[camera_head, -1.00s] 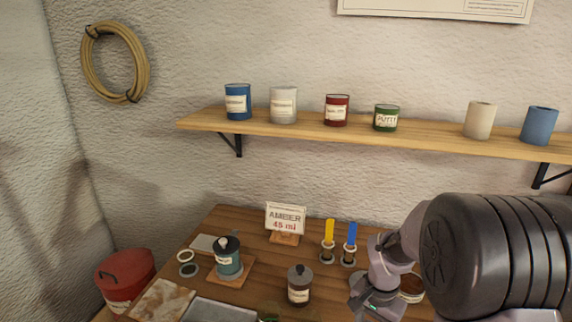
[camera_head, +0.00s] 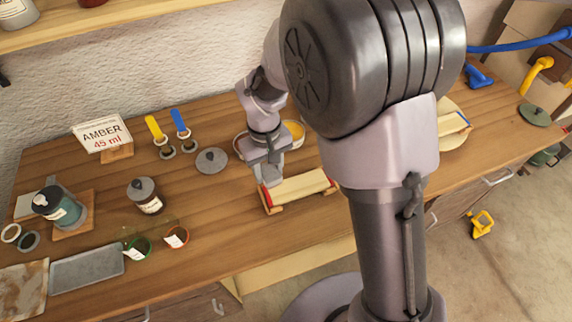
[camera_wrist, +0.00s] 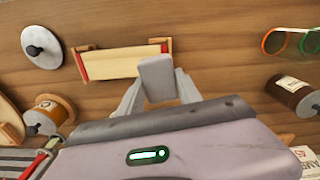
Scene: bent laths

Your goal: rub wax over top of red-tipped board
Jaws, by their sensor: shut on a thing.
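The red-tipped board (camera_head: 303,187) is a pale lath on wooden supports on the bench, with red at its ends. In the wrist view the board (camera_wrist: 120,62) lies left of centre. My gripper (camera_head: 268,172) is over the board's left end in the head view. In the wrist view my gripper (camera_wrist: 158,95) is shut on a grey block of wax (camera_wrist: 157,75), which overlaps the board's right end there. I cannot tell whether the wax touches the board. My arm hides part of the bench.
A blue-tipped board (camera_head: 455,123) lies farther right. A round grey lid (camera_head: 211,160), a brown jar (camera_head: 145,195), two glasses and a grey tray (camera_head: 87,269) stand left.

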